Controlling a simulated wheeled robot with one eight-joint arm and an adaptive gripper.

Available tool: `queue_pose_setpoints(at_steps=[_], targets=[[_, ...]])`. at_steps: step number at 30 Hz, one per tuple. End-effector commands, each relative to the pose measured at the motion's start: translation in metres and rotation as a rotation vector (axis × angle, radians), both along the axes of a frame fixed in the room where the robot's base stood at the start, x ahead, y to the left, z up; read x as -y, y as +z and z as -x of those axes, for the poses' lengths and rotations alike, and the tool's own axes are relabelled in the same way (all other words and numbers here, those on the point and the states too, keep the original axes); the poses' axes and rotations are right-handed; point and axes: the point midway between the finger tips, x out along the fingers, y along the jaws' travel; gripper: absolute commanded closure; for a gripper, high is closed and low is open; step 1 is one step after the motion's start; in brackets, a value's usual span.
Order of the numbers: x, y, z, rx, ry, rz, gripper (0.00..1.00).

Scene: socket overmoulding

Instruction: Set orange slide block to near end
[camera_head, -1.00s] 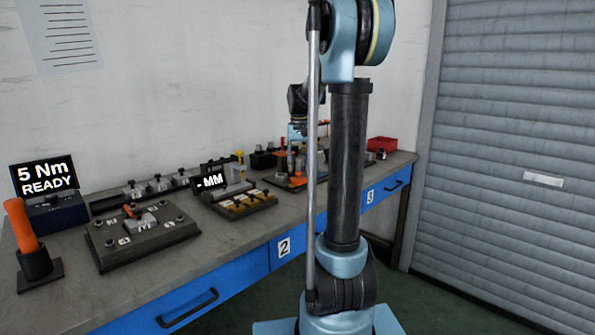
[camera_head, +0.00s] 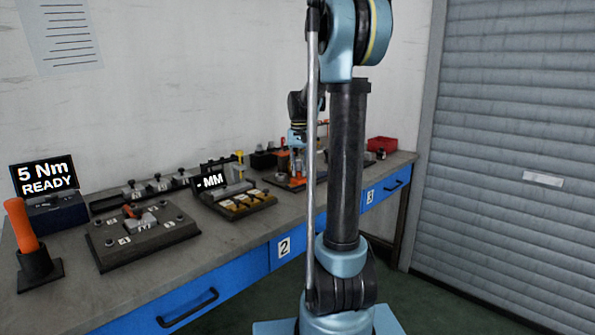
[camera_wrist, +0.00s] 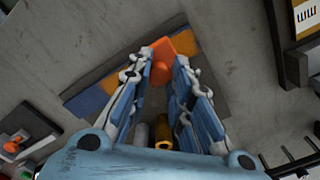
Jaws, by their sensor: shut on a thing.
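The orange slide block (camera_wrist: 184,43) shows in the wrist view at the tips of my gripper (camera_wrist: 164,64). The two blue-grey fingers are shut on its orange upright part. Below it lies a board with blue and orange-brown patches (camera_wrist: 91,101), partly hidden by the fingers. In the head view my gripper is small and mostly hidden behind my arm, over the far part of the bench. Orange parts (camera_head: 283,163) show there beside my arm. I cannot tell which of them is the slide block.
The grey bench (camera_head: 130,285) also holds a dark fixture plate (camera_head: 115,246), a gauge with an MM display (camera_head: 212,180), an orange-handled tool (camera_head: 21,226) and a red bin (camera_head: 382,144). In the wrist view, a dark fixture with an orange part (camera_wrist: 15,142) is at lower left.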

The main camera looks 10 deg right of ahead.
Motion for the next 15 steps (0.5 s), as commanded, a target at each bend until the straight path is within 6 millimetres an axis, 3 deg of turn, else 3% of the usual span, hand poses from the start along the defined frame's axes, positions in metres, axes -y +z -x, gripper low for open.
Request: queue_pose_setpoints(at_steps=[5,15], targets=[[0.020,0.000,-0.015,0.002,-0.004,0.000,1.00],[0.085,0.000,-0.062,0.002,-0.004,0.000,1.00]])
